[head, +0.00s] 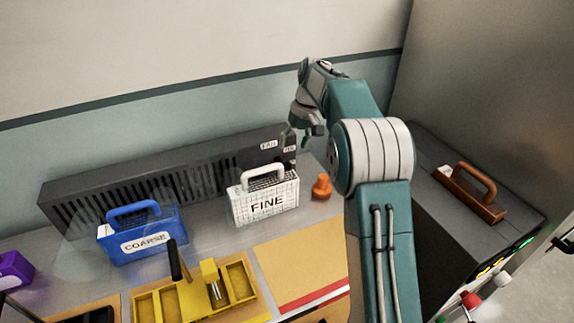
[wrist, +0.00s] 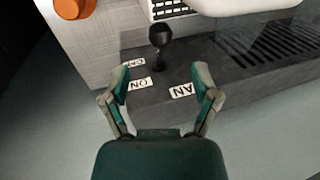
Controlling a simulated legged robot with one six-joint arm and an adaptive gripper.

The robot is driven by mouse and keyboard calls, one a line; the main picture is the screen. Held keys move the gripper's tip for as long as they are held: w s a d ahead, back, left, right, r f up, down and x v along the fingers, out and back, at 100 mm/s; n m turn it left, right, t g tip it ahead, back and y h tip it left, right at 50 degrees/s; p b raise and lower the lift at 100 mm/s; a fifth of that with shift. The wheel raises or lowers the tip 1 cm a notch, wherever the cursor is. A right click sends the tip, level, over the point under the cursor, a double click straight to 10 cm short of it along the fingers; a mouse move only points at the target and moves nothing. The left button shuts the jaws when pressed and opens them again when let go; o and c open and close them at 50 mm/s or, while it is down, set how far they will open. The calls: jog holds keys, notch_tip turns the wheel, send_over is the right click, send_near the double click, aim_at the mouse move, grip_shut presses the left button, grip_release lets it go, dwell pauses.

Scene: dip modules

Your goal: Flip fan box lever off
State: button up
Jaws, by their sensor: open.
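The long dark grey fan box (head: 75,205) with a slotted front stands along the wall; its grille end also fills the right of the wrist view (wrist: 225,85). A FAN label (wrist: 182,91), an ON label (wrist: 139,83) and another small label (wrist: 133,63), too small to read surely, are on it. The black knobbed lever (wrist: 160,36) stands up from the box beside the labels; I cannot tell which label it points to. My gripper (wrist: 163,84) is open and empty, its fingers apart, with the lever beyond them. In the head view my gripper (head: 303,132) is above the box's right end.
A white FINE box (head: 265,205) with a handle and an orange knob-shaped object (head: 321,187) stand in front of the fan box's right end. A blue COARSE box (head: 142,238) is left, a yellow fixture (head: 195,298) nearer. A brown handled block (head: 470,195) lies right.

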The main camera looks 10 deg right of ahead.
aim_at(287, 164)
jog(key=x, duration=0.7)
jog(key=shift+a+f, duration=0.1)
jog(key=shift+f, duration=0.3)
grip_shut()
